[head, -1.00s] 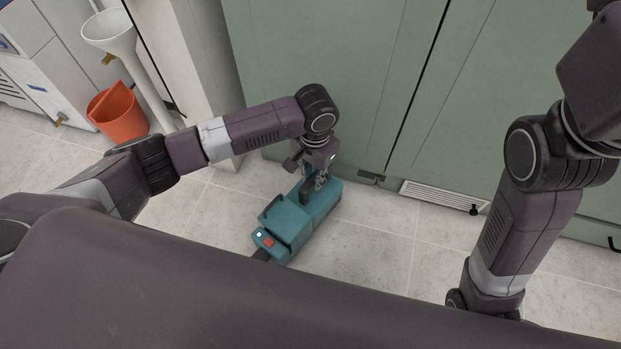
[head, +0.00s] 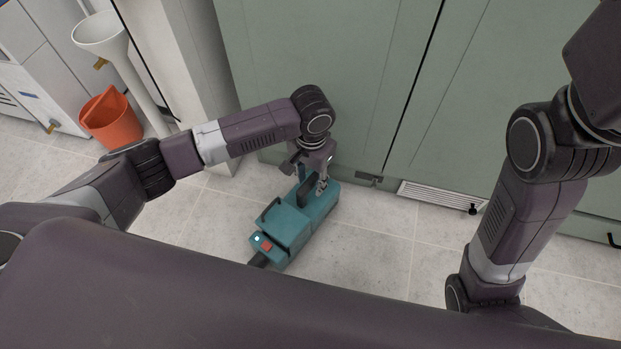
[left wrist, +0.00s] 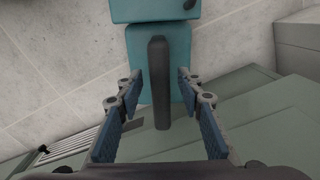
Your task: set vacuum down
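The vacuum (head: 296,222) is a teal box with dark handles and a red button, on the tiled floor in front of the green cabinet. In the left wrist view its teal body (left wrist: 140,12) is at the top, and a dark upright handle (left wrist: 158,85) stands between my fingers. My left gripper (head: 318,184) is just above the vacuum's far end. Its blue-padded fingers (left wrist: 158,98) are spread, with a gap on each side of the handle. My right arm is at the right of the head view, but its gripper is out of view.
The green cabinet (head: 330,80) with a floor-level vent (head: 440,195) stands just beyond the vacuum. An orange bucket (head: 112,120) and a white sink (head: 100,32) are at the upper left. Tiled floor (head: 375,250) is clear to the vacuum's right.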

